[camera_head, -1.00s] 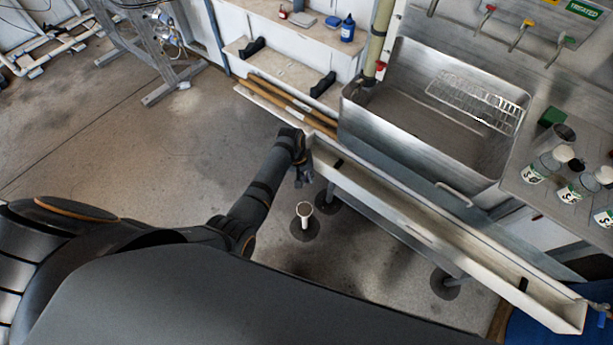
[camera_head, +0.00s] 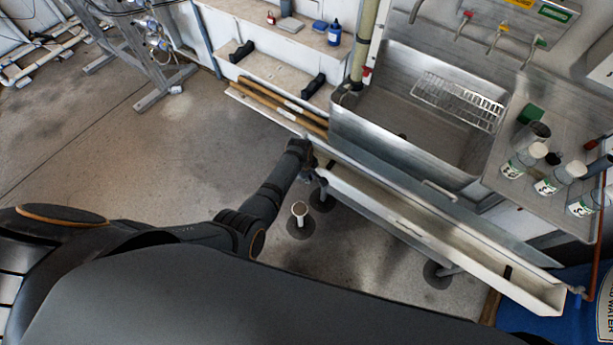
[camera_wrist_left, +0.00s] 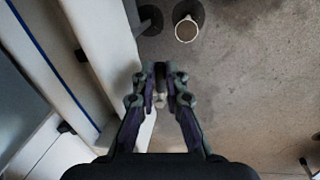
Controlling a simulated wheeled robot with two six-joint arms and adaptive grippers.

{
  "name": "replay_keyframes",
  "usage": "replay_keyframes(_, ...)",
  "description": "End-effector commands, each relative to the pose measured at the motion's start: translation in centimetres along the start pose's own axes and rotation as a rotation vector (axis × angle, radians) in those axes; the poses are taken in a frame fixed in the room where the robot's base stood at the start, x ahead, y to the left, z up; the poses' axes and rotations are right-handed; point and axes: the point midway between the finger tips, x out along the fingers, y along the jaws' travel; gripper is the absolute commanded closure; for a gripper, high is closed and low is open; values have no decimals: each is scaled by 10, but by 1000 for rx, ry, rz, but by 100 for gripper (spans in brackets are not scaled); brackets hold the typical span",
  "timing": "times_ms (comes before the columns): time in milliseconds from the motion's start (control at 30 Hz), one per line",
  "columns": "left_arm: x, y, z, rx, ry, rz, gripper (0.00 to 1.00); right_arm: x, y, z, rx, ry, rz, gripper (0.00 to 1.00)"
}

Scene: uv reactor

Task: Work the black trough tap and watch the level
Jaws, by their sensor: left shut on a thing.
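The long white trough (camera_head: 425,236) runs diagonally below the steel sink. My left gripper (camera_head: 314,174) is at the trough's near side, toward its left part. In the left wrist view, my left gripper (camera_wrist_left: 160,90) is shut on a small dark piece (camera_wrist_left: 160,74) beside the white trough wall (camera_wrist_left: 98,45). This piece appears to be the black trough tap; the fingers hide most of it, so its turn cannot be told. The trough's inside looks pale, and no water level can be made out. My right gripper is out of view.
A white open-topped pipe (camera_head: 299,209) stands on the floor near the gripper and shows in the wrist view (camera_wrist_left: 186,29). The steel sink (camera_head: 345,128) lies behind the trough. White-lidded bottles (camera_head: 517,164) stand at right.

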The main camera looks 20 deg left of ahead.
Motion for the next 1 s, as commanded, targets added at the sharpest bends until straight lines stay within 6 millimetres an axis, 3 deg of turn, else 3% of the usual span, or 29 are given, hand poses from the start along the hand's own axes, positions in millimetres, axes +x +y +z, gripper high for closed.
replay_keyframes(400,2,8,0,-171,35,0,100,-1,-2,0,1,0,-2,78)
replay_keyframes(933,2,10,-1,-194,40,1,100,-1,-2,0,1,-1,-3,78)
replay_keyframes(967,2,10,-1,-194,40,1,87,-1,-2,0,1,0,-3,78)
replay_keyframes(1000,2,10,-1,-194,40,1,82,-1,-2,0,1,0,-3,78)
